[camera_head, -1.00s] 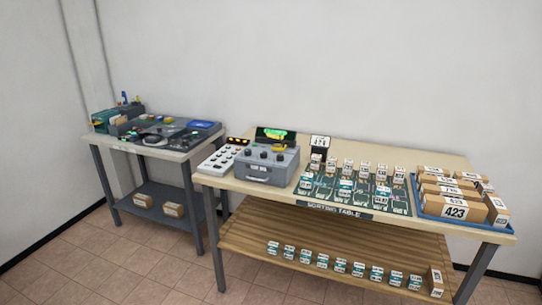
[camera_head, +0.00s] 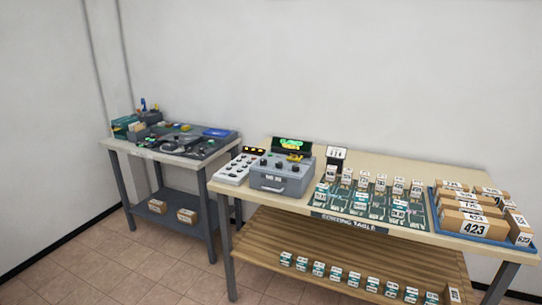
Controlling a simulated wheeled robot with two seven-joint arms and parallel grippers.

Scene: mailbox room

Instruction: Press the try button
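No button marked "try" can be read at this size. A light panel with rows of dark buttons (camera_head: 237,168) lies at the left end of the sorting table (camera_head: 420,237). Beside it stands a grey box (camera_head: 281,177) with dark knobs on top and a handle on its front. A small dark display with green lit marks (camera_head: 291,144) stands behind the box, and a smaller one with amber marks (camera_head: 253,150) is behind the panel. Neither of my grippers is in view.
A blue tray with numbered cartons (camera_head: 437,222) is at the table's right end. Several small labelled boxes stand on a green board (camera_head: 375,203) in the middle. Another grey table (camera_head: 153,154) with equipment stands at left. Tiled floor (camera_head: 85,262) is clear in front at left.

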